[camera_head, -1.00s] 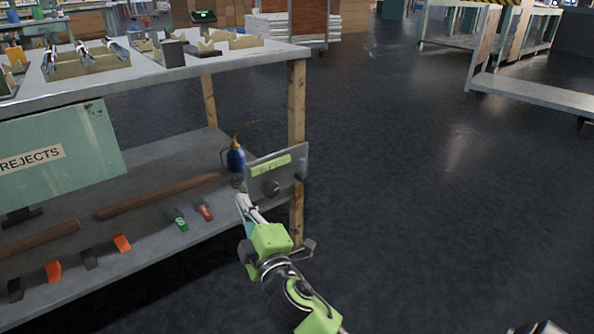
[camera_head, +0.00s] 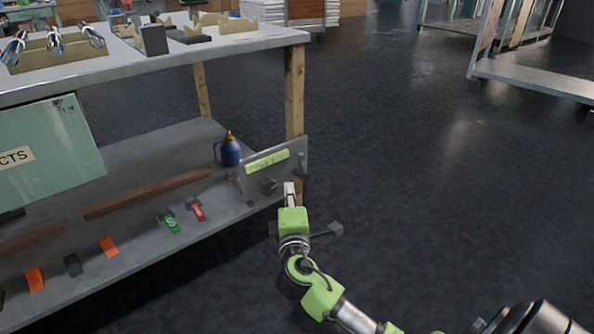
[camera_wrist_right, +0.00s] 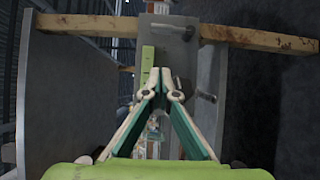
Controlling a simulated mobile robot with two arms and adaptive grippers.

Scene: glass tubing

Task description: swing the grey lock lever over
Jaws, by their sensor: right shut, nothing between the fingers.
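A grey upright plate (camera_head: 287,174) with a green label (camera_head: 266,162) is at the right end of the bench's lower shelf. A grey knob-like part (camera_head: 268,186) stands out below the label, and a small grey piece (camera_head: 300,162) is at the right end. I cannot tell surely which is the lock lever. My right gripper (camera_head: 290,186) is shut and empty, in front of the plate's lower right part. In the right wrist view the closed fingertips (camera_wrist_right: 161,74) point at the plate (camera_wrist_right: 177,55), with a grey handle (camera_wrist_right: 203,96) to their right. Contact is unclear. My left gripper is out of view.
A blue oil can (camera_head: 229,150) stands behind the plate. A wooden leg (camera_head: 295,90) rises beside it. Red, green and orange pieces and a brown bar (camera_head: 150,192) lie on the shelf (camera_head: 135,225).

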